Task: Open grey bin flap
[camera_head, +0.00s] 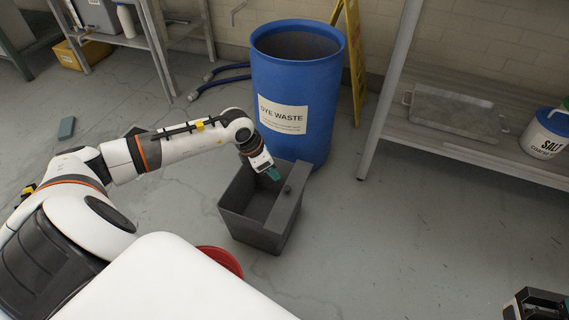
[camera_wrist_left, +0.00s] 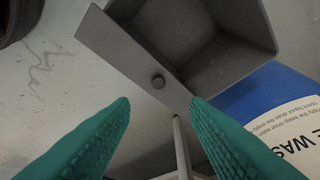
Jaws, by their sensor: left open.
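The grey bin (camera_head: 248,226) stands on the floor in front of the blue drum, and its inside is partly visible. My left gripper (camera_head: 273,174) is above the bin, close to the knob. Its green fingers (camera_wrist_left: 159,103) are apart with nothing held between them.
The blue dye waste drum (camera_head: 293,85) stands right behind the bin, with a yellow stand (camera_head: 354,65) beside it. A shelf (camera_head: 470,150) stands at right with a tray and a salt tub. A red round object (camera_head: 219,260) is near the bin's front.

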